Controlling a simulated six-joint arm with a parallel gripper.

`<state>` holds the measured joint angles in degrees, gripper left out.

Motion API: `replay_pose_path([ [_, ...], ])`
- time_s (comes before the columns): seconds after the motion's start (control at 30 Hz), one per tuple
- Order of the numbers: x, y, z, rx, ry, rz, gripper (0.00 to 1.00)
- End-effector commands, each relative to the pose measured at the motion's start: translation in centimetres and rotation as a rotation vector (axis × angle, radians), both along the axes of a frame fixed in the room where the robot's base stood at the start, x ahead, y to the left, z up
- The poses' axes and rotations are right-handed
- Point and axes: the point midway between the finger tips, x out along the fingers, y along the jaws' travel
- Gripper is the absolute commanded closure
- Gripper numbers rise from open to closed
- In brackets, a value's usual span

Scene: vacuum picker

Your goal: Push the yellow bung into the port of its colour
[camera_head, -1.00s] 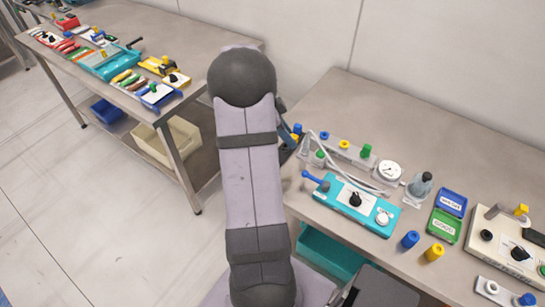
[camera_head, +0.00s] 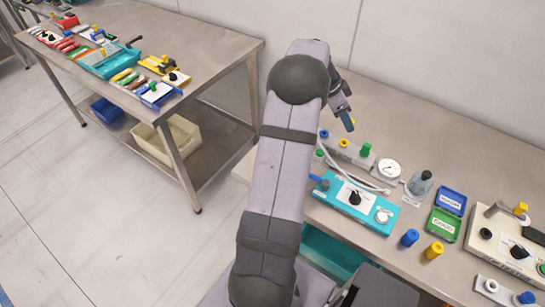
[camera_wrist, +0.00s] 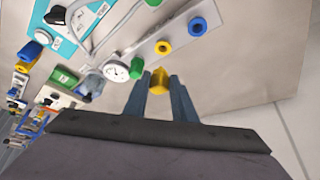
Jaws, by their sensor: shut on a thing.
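My gripper (camera_wrist: 162,98) is shut on the yellow bung (camera_wrist: 158,80), which sits between its two blue-grey fingers in the wrist view. In the head view my gripper (camera_head: 347,122) is raised above the bench behind the port strip, and the bung is not clear there. The pale port strip (camera_wrist: 180,37) carries a yellow port (camera_wrist: 163,47) with a dark hole, a blue port (camera_wrist: 197,26) and a green piece (camera_wrist: 137,67). The yellow port also shows in the head view (camera_head: 343,143). The held bung is apart from it.
A dial gauge (camera_head: 388,169) and a grey bottle (camera_head: 420,184) stand right of the strip. A white hose (camera_head: 350,178) curves beside a teal box (camera_head: 354,204). Loose blue (camera_head: 409,238) and yellow (camera_head: 433,251) pieces stand at the front. The bench behind the strip is clear.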

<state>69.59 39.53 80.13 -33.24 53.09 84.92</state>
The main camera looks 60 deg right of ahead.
Motion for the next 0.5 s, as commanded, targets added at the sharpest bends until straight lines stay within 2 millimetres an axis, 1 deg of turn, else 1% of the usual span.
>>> replay_pose_path([
  [0.03,0.0,0.0,-1.3,-0.002,-0.001,0.001,1.00],
  [0.2,0.1,0.0,-2.8,-0.002,-0.001,0.000,1.00],
  [0.33,0.1,0.0,-3.6,-0.002,-0.001,0.000,1.00],
  [0.5,0.1,0.0,-4.1,-0.002,-0.001,0.000,1.00],
])
